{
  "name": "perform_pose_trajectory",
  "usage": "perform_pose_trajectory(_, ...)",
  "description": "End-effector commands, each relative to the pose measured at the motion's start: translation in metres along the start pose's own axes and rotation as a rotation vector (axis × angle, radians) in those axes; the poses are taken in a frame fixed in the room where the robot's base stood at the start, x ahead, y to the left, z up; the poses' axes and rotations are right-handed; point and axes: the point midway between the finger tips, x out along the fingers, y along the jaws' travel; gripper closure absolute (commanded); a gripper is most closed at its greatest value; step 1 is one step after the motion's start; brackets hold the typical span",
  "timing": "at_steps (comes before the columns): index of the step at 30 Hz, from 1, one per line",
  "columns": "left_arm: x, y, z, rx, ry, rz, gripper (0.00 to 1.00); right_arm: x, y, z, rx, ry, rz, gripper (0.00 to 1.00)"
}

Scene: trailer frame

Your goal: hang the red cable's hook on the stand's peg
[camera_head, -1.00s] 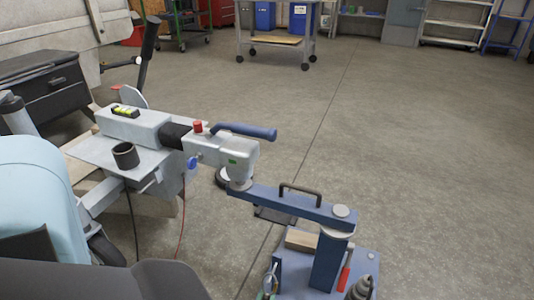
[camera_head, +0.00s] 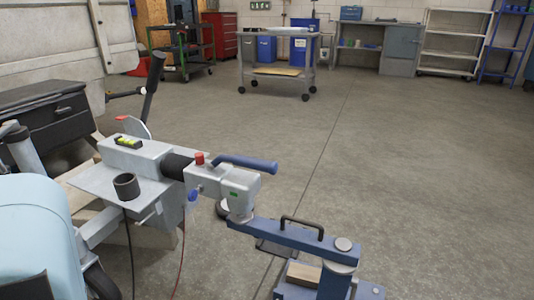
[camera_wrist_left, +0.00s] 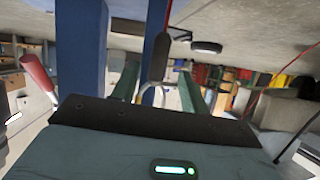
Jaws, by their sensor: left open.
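The blue stand (camera_head: 290,236) is at the lower right in the head view, its lower part cut off. I cannot make out its peg for certain. A thin red cable (camera_head: 182,250) hangs below the grey trailer coupling (camera_head: 220,182). In the left wrist view a red line (camera_wrist_left: 168,14) shows at the top. My left gripper (camera_wrist_left: 158,92) is open there, its two green fingers apart. A dark piece with a curved grey metal part (camera_wrist_left: 158,58) shows between them; I cannot tell whether it is the hook. A blue post (camera_wrist_left: 80,45) is close beside the fingers. My right gripper is not in view.
A black cup (camera_head: 126,187) and a yellow-green level (camera_head: 128,142) sit on the trailer frame. A black cable (camera_head: 131,250) hangs beside the red one. A wheeled cart (camera_head: 278,72) stands farther back. The floor to the right is clear.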

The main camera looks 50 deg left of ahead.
Motion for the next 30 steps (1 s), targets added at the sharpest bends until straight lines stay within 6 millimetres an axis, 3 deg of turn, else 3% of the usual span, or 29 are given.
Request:
perform_pose_trajectory(5,-0.010,0.000,0.000,0.000,-0.001,0.001,0.55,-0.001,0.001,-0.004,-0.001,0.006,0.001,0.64)
perform_pose_trajectory(18,-0.072,0.000,0.000,0.000,-0.002,0.001,0.55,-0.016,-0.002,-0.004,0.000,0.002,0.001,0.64)
perform_pose_trajectory(30,-0.078,0.000,0.000,0.000,0.001,0.000,0.55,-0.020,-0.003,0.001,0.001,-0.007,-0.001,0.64)
